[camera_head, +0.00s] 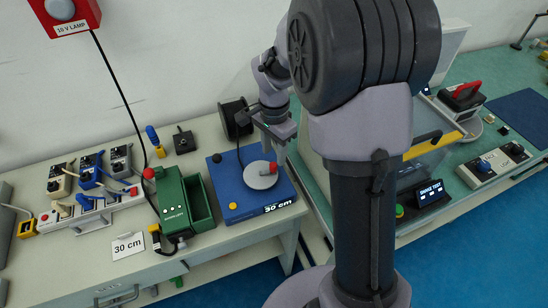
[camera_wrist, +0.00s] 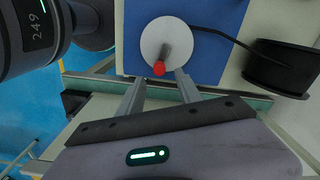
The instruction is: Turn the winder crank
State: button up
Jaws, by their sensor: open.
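The winder is a blue box (camera_head: 233,196) with a display reading "30 cm" and a pale grey disc (camera_head: 261,176) on its top. The winder crank is a short arm with a red knob (camera_head: 273,168) on that disc. In the wrist view the disc (camera_wrist: 152,34) is at the top centre, and the red knob (camera_wrist: 158,69) points toward my gripper. My gripper (camera_wrist: 160,77) is open and empty, its fingertips to either side of the knob's near end in the picture. In the head view my gripper (camera_head: 274,150) is just above and behind the disc. I cannot tell whether it touches the knob.
A black spool (camera_head: 235,118) stands behind the winder; a dark cable runs from it to the winder. A green box (camera_head: 178,202) is close on the left. A "30 cm" card (camera_head: 127,246) and several small modules lie further left. My arm hides part of the right bench.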

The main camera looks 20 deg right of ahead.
notch_tip(320, 180, up, 12)
jog(key=p, duration=0.3)
jog(key=shift+f+p, duration=0.2)
jog(key=shift+p, duration=0.1)
jog(key=s+a+r+n+t+b, duration=0.1)
jog(key=s+a+r+n+t, duration=0.1)
jog(key=s, duration=0.5)
jog(key=s+a+r+n+t+y, duration=0.1)
jog(key=s+a+r+n+t, duration=0.1)
jog(key=s+a+n, duration=0.2)
jog(key=s+a+r+n+t+y+b, duration=0.1)
jog(key=s+a+r+n, duration=0.1)
jog(key=s, duration=0.8)
jog(key=shift+a+r+n+t+b, duration=0.3)
jog(key=shift+a+n+t, duration=0.1)
jog(key=shift+a+n, duration=0.4)
jog(key=shift+f, duration=0.15)
